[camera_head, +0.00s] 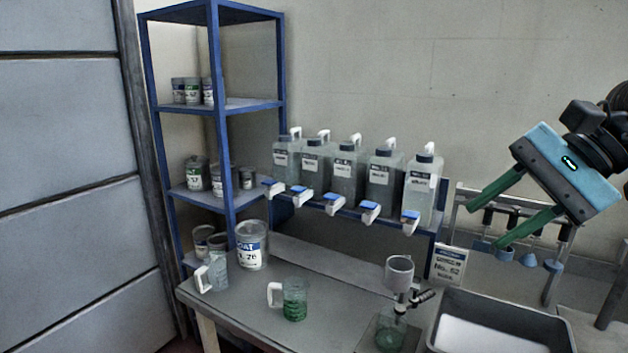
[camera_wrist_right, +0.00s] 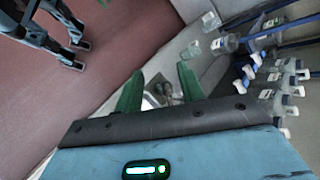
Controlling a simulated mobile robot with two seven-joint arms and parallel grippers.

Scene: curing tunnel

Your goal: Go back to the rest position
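My right gripper (camera_head: 484,227) is at the upper right of the head view, raised in front of the wall. Its two green fingers are spread apart with nothing between them. It is above the counter, apart from the things on it. The wrist view shows the same open fingers (camera_wrist_right: 158,78), with part of the scene visible in the gap behind them. My left gripper does not show in the head view.
The counter (camera_head: 245,309) holds a measuring jug with green contents (camera_head: 295,300), a clear jug (camera_head: 218,274), a labelled can (camera_head: 252,246) and a grey basin (camera_head: 558,335). Several tapped containers (camera_head: 348,175) line a shelf behind. A blue rack (camera_head: 218,120) stands left.

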